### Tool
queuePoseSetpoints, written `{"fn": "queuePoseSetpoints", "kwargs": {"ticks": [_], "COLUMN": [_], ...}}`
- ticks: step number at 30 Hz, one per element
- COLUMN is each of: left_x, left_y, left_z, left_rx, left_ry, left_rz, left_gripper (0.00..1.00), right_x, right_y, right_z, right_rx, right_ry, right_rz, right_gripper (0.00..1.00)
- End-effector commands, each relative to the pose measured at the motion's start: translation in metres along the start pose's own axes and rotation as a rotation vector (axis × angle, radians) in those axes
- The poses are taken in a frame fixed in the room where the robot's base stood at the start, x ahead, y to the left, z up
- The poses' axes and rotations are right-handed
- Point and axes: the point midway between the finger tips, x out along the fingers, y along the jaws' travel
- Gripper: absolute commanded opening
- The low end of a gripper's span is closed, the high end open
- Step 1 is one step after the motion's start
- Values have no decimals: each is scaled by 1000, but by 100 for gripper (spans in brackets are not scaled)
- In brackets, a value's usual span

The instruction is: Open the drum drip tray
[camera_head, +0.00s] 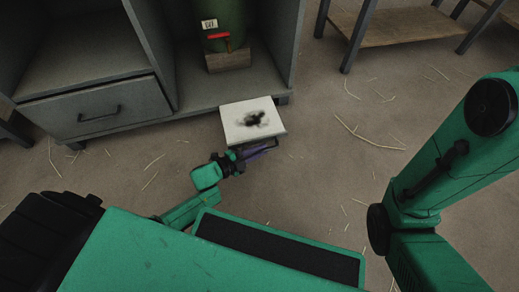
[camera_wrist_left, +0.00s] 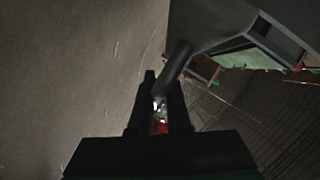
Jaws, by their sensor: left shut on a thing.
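The drum drip tray (camera_head: 240,130) is a pale, flat tray with a dark stain on top. In the head view it sticks out from the base of the grey cabinet, below the drum. Its dark bar handle is at its front edge; the handle (camera_wrist_left: 178,60) also shows in the wrist view, running between the fingers. My left gripper (camera_head: 246,152) is at the front of the tray, shut on that handle. The fingertips (camera_wrist_left: 160,103) show dark in the wrist view. The gripper partly hides the handle in the head view. My right gripper is out of view; only its arm shows.
A green drum (camera_head: 232,18) with a red tap (camera_head: 218,36) stands on a wooden block (camera_head: 228,62) in the grey cabinet (camera_head: 190,88). A closed drawer (camera_head: 90,112) is to the left. A wooden bench (camera_head: 395,25) is at upper right. Straw-strewn floor (camera_head: 330,160) is clear before the tray.

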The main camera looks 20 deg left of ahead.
Motion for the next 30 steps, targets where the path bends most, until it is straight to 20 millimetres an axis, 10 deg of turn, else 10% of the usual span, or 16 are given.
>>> {"fn": "queuePoseSetpoints", "kwargs": {"ticks": [12, 13, 15, 30], "left_x": [-1, -1, -1, -6], "left_y": [1, 1, 1, -2], "left_z": [2, 2, 2, 0], "left_rx": [0, 0, 0, 0], "left_ry": [-5, -5, -4, -1], "left_rz": [2, 2, 2, 0], "left_gripper": [0, 26, 45, 45], "right_x": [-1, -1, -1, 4], "right_y": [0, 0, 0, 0], "right_z": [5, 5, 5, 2], "right_rx": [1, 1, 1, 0], "right_ry": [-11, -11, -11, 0], "right_rz": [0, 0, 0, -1], "right_gripper": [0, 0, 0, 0]}}
